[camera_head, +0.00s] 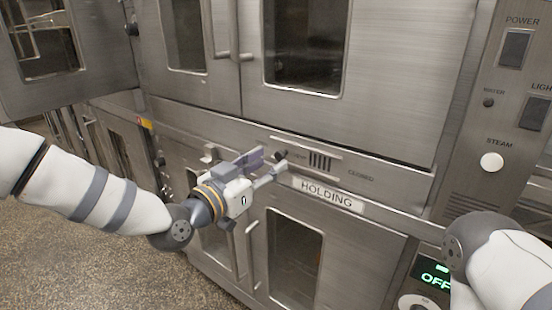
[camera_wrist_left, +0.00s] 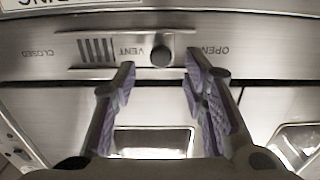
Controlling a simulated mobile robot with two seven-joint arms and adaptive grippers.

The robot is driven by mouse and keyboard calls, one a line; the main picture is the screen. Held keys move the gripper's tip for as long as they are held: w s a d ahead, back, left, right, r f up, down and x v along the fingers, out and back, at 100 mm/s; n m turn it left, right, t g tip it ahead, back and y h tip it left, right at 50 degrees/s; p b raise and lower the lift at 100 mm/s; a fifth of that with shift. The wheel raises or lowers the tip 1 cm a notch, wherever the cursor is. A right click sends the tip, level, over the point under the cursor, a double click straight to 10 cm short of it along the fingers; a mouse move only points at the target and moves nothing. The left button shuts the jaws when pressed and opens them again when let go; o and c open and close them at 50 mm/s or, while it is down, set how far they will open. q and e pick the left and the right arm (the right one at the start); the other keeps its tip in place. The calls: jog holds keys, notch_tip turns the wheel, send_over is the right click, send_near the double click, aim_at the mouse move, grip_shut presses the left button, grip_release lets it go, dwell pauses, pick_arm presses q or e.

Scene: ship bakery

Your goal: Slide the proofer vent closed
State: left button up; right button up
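The proofer vent (camera_head: 320,161) is a slotted plate in a rail on the steel band above the HOLDING label. Its dark round knob (camera_head: 282,156) is at the OPEN end, away from the CLOSED marking. The wrist view shows the vent slots (camera_wrist_left: 97,51) and the knob (camera_wrist_left: 161,56) upside down, with OPEN on the right and CLOSED on the left. My left gripper (camera_head: 266,164) is open and empty just in front of the knob. In the wrist view its fingertips (camera_wrist_left: 159,72) lie on either side of and below the knob, seemingly not touching it. My right gripper is not in view.
The HOLDING label (camera_head: 327,193) and lower glass doors (camera_head: 294,257) are below the vent. Upper oven doors with vertical handles (camera_head: 221,30) are above. A control panel (camera_head: 500,120) is at the right. An open door (camera_head: 65,50) stands at the upper left.

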aim_at(278, 156)
pick_arm(q)
jog(key=x, duration=0.3)
jog(key=shift+w+f, duration=0.1)
jog(key=shift+f, duration=0.1)
jog(key=shift+w+d+r, duration=0.2)
jog(key=shift+w+d, duration=0.05)
jog(key=shift+w, duration=0.15)
grip_shut()
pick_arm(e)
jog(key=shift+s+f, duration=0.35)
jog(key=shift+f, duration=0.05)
